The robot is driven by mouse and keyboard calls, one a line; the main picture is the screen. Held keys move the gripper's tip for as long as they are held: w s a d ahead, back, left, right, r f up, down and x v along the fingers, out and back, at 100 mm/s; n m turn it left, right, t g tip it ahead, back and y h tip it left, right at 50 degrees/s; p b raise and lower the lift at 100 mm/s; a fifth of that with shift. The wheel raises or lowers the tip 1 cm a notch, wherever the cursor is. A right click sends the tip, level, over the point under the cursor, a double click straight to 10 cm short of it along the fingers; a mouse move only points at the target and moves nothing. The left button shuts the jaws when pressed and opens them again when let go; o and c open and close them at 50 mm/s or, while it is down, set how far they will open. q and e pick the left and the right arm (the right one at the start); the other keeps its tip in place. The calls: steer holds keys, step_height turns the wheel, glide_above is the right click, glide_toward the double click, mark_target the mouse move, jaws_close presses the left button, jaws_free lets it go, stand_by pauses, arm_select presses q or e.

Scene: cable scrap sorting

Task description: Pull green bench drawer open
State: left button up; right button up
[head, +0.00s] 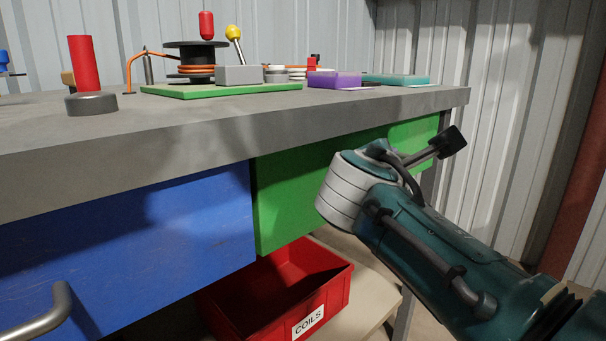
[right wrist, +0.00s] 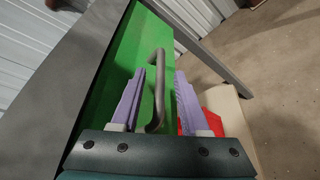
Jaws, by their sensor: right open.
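The green drawer (head: 290,190) sits under the grey bench top, right of the blue drawer, and looks closed. Its front also shows in the right wrist view (right wrist: 117,78). In that view its grey bar handle (right wrist: 158,75) lies between the two purple fingers of my right gripper (right wrist: 162,72). The fingers are open, one on each side of the bar, with visible gaps. In the head view my right arm covers the handle and much of the drawer front, and the fingers are hidden. My left gripper is not in view.
The blue drawer (head: 130,245) with a metal handle (head: 45,318) is at left. A red COILS bin (head: 330,290) stands on a low shelf (head: 375,305) below the green drawer. The bench top (head: 40,130) holds a spool (head: 195,52), a red cylinder (head: 84,63) and several small blocks.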

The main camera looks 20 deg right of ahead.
steer(key=shift+x, duration=1)
steer(key=shift+c, duration=0.4)
jaws_close()
